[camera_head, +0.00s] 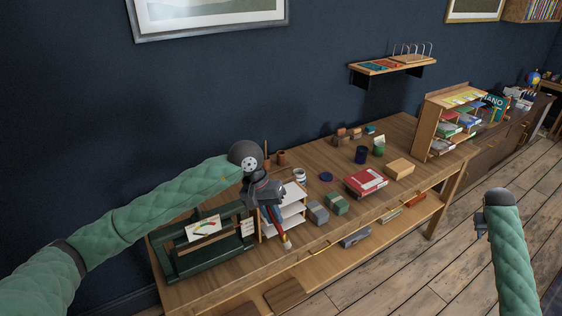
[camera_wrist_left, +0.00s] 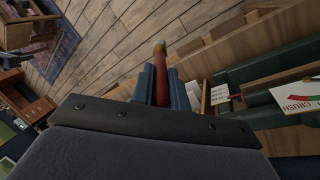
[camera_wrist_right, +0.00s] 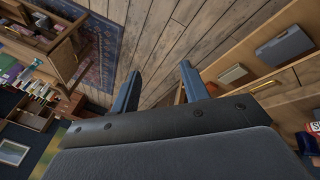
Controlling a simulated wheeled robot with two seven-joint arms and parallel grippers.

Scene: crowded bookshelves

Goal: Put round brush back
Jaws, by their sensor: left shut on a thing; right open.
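My left gripper (camera_head: 273,213) is shut on the round brush (camera_head: 284,238), which has a red shaft and a pale tip. The brush points down in front of the white shelved rack (camera_head: 292,211) at the left part of the wooden table. The left wrist view shows the brush's red shaft (camera_wrist_left: 160,80) between the two fingers. A small brown cup (camera_head: 282,157) and a thin upright brown item (camera_head: 266,150) stand at the table's back, behind my left gripper. My right gripper (camera_wrist_right: 160,88) is open and empty, off the table's front right side.
A dark green press-like frame (camera_head: 182,268) with a coloured gauge card stands left of the rack. Grey (camera_head: 318,213) and green (camera_head: 337,204) boxes, a red book (camera_head: 366,182) and a white can (camera_head: 299,176) crowd the tabletop. A lower shelf (camera_head: 330,259) runs underneath. Floor at right is clear.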

